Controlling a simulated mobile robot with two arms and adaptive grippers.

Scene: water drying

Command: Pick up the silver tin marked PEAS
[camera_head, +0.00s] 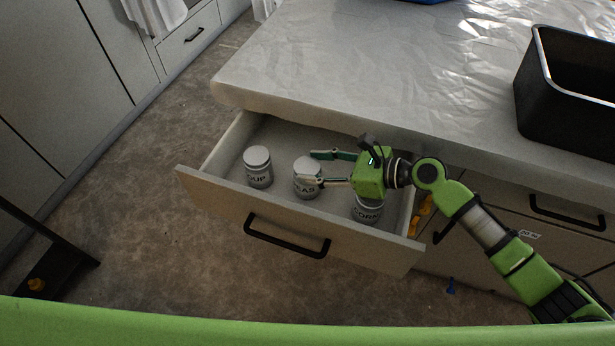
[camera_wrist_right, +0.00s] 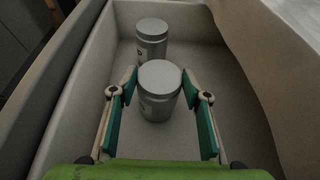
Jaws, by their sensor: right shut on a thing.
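The silver tin marked PEAS (camera_head: 302,177) stands upright in the open drawer, between two other tins. Only part of its lettering shows. My right gripper (camera_head: 313,168) reaches in from the right, one finger on each side of this tin, and is shut on it. In the right wrist view the same tin (camera_wrist_right: 160,92) sits between the green-padded fingers, its label mostly hidden. My left gripper is not in view.
A tin marked SOUP (camera_head: 258,168) stands to the left in the drawer (camera_head: 215,185). A tin marked CORN (camera_head: 366,210) is partly hidden under my right gripper. The counter (camera_head: 400,75) overhangs the drawer's back. A black bin (camera_head: 560,100) stands on the counter.

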